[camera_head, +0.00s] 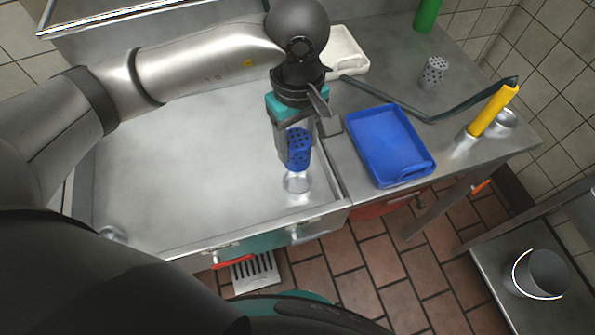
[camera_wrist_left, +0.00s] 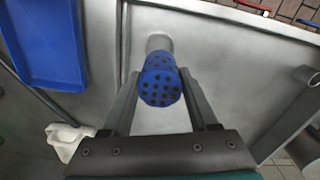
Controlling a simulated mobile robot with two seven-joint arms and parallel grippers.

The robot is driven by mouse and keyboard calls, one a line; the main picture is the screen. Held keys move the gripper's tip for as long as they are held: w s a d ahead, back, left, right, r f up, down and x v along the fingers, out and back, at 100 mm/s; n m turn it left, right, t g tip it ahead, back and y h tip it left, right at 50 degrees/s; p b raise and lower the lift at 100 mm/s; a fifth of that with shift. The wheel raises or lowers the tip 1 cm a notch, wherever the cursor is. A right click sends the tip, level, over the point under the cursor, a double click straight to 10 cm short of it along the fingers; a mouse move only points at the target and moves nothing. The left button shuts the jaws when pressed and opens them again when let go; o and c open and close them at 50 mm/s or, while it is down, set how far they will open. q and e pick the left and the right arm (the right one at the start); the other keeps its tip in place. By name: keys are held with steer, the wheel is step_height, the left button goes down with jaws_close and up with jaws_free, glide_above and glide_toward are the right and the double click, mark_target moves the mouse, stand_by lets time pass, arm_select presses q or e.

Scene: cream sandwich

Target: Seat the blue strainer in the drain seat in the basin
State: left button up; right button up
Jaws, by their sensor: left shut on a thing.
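The blue strainer (camera_head: 299,150) is a perforated blue cup. My left gripper (camera_head: 293,154) is shut on it, and it hangs above the basin (camera_head: 190,150). In the left wrist view the strainer (camera_wrist_left: 161,84) sits between the two fingers (camera_wrist_left: 158,82), its holed face toward the camera. The drain seat (camera_head: 297,183), a pale metal ring, is near the basin's front right corner, just below the strainer in the head view. In the left wrist view the strainer partly covers the seat (camera_wrist_left: 158,41). A gap between strainer and seat is hard to judge. My right gripper is out of view.
A blue tray (camera_head: 390,145) lies on the counter right of the basin. A grey holed cup (camera_head: 434,72), a green bottle (camera_head: 427,14), a yellow-handled hose (camera_head: 494,111) and a white dish (camera_head: 346,50) are also there. The basin's left side is clear.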

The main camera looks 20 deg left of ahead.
arm_select(q)
step_height(320, 180, down, 10)
steer(key=shift+f+b, duration=0.2)
steer(key=shift+b, duration=0.4)
steer(key=shift+f, duration=0.2)
steer(key=o, duration=1.4)
steer(key=shift+r, duration=0.1)
steer(key=shift+r, duration=0.2)
step_height(320, 180, up, 12)
steer(key=shift+f+p, duration=0.1)
steer(key=shift+p, duration=0.6)
